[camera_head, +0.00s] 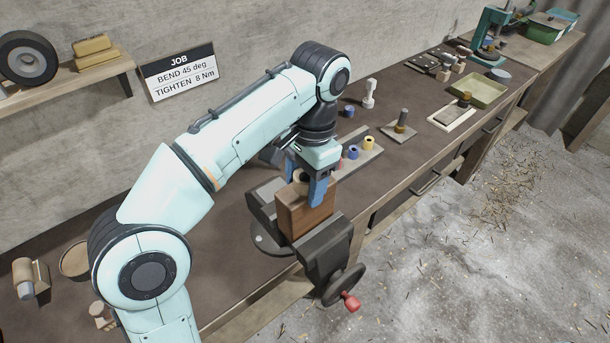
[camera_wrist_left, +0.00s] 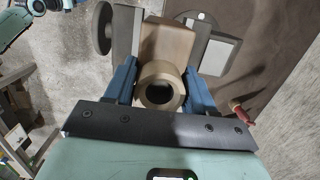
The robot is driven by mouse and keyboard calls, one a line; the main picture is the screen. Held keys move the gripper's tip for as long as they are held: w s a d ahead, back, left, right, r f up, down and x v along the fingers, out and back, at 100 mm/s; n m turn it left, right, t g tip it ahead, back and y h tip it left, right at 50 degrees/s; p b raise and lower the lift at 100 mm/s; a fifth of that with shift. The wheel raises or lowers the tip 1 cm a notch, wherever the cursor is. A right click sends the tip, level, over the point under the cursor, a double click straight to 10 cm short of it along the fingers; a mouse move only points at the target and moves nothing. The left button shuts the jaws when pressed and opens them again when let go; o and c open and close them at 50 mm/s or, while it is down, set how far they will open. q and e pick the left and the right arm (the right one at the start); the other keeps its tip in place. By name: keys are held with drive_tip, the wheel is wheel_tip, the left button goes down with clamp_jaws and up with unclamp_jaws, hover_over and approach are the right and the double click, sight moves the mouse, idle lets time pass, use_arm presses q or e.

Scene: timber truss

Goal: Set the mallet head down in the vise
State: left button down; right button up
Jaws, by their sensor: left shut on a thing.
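The mallet head (camera_head: 302,214) is a brown wooden block. It stands upright between the jaws of the dark grey vise (camera_head: 325,252) at the bench's front edge. In the left wrist view the mallet head (camera_wrist_left: 166,42) shows a pale round collar with a dark hole on top, and vise jaws (camera_wrist_left: 221,55) lie on both sides of it. My left gripper (camera_head: 304,180) is above the vise, its blue fingers shut on the collar. The left gripper's fingers (camera_wrist_left: 161,84) flank the collar. Whether the block's underside rests in the vise is hidden. My right gripper is not in view.
The vise's handwheel with a red knob (camera_head: 352,302) hangs off the front. Behind the vise, a grey rack (camera_head: 366,157) holds several coloured rings. A green tray (camera_head: 480,91) and a green press (camera_head: 489,30) stand farther along the bench. A job sign (camera_head: 180,73) hangs on the wall.

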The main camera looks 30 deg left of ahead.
use_arm(q)
drive_tip(key=shift+f+b, duration=1.35)
drive_tip(key=shift+f, duration=1.6)
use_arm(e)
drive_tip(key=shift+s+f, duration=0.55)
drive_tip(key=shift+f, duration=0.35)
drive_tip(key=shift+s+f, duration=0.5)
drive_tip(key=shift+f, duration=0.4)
use_arm(q)
drive_tip(key=shift+f, duration=0.4)
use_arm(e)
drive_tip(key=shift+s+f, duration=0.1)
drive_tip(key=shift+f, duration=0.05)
use_arm(q)
drive_tip(key=shift+c, duration=1.5)
unclamp_jaws()
drive_tip(key=r+p, duration=0.1)
drive_tip(key=r, duration=0.3)
drive_tip(key=w+r+p, duration=0.1)
drive_tip(key=r+p, duration=0.1)
drive_tip(key=r, duration=0.2)
drive_tip(key=r+p, duration=0.2)
drive_tip(key=r, duration=0.3)
drive_tip(key=shift+w+d+r, duration=0.1)
drive_tip(key=shift+w+d, duration=0.2)
drive_tip(key=shift+w, duration=0.05)
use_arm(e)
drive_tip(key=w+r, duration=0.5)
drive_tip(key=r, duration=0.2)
